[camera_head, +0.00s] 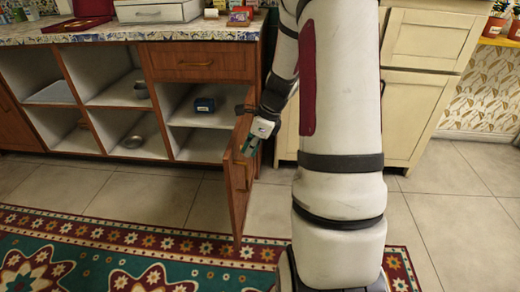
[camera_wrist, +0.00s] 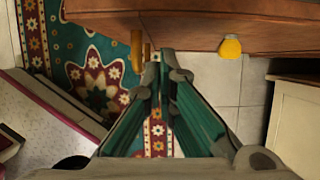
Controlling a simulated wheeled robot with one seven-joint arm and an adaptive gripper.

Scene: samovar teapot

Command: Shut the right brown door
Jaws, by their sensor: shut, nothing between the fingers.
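The right brown door (camera_head: 238,185) stands swung open, sticking out from the cabinet front toward me and seen nearly edge-on in the head view. My gripper (camera_head: 249,145) is beside the door's upper part, on its right side. In the wrist view the brown door panel (camera_wrist: 215,32) crosses the top, and my gripper's green-padded fingers (camera_wrist: 163,62) point toward it, tips close together with nothing between them. A brass-coloured handle (camera_wrist: 137,50) and a yellow knob-like piece (camera_wrist: 230,47) show by the panel. I cannot tell whether the fingers touch the door.
A brown drawer (camera_head: 195,62) above is shut. A cream cabinet (camera_head: 420,80) stands at the right. A patterned rug (camera_head: 120,255) lies on the tiled floor in front.

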